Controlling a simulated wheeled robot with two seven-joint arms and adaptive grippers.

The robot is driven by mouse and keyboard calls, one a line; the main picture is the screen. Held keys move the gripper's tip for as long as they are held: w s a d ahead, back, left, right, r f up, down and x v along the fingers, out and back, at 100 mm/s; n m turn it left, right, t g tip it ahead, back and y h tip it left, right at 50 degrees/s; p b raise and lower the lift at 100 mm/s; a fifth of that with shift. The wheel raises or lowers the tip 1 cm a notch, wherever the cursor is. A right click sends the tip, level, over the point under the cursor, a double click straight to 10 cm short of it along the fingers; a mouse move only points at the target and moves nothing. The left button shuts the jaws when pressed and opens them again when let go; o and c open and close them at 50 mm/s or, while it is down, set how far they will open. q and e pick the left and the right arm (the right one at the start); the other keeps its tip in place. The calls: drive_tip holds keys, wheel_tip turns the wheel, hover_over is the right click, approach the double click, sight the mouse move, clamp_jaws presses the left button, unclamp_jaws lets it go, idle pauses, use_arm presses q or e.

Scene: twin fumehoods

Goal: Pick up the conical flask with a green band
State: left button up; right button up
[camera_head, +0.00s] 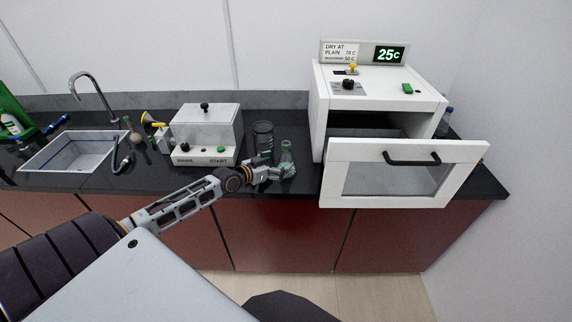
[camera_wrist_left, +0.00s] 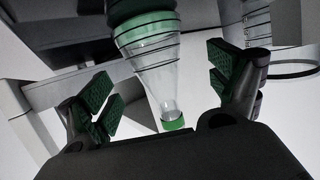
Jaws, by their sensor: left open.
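The conical flask (camera_head: 287,157) is clear glass with green on it and stands on the dark counter, left of the white oven. In the left wrist view the flask (camera_wrist_left: 152,62) appears neck-down, with a wide green band at its broad part, dark lines around it and a green ring at its mouth. My left gripper (camera_head: 274,173) is at the flask's near side and partly covers its lower part. In the left wrist view my left gripper (camera_wrist_left: 162,92) is open, its green-padded fingers on either side of the flask with visible gaps. My right gripper is not in view.
A clear beaker (camera_head: 263,136) with dark lines stands close left of the flask. A white START box (camera_head: 206,134) stands further left, then a sink (camera_head: 75,152). The oven's front door (camera_head: 344,150) stands out past the counter edge at right.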

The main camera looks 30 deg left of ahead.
sight(281, 162)
use_arm(q)
drive_tip(key=shift+w+d+f+p, duration=0.15)
drive_tip(key=shift+w+d, duration=0.1)
drive_tip(key=shift+w, duration=0.3)
drive_tip(key=shift+w+d+r+p, duration=0.15)
drive_tip(key=shift+w+d, duration=0.1)
drive_tip(key=shift+w, duration=0.3)
drive_tip(key=shift+x, duration=1.2)
drive_tip(key=shift+f, duration=0.15)
drive_tip(key=shift+c, duration=0.5)
drive_tip(key=c, duration=1.1)
drive_tip(key=shift+c, duration=0.2)
wheel_tip(281, 162, up, 10)
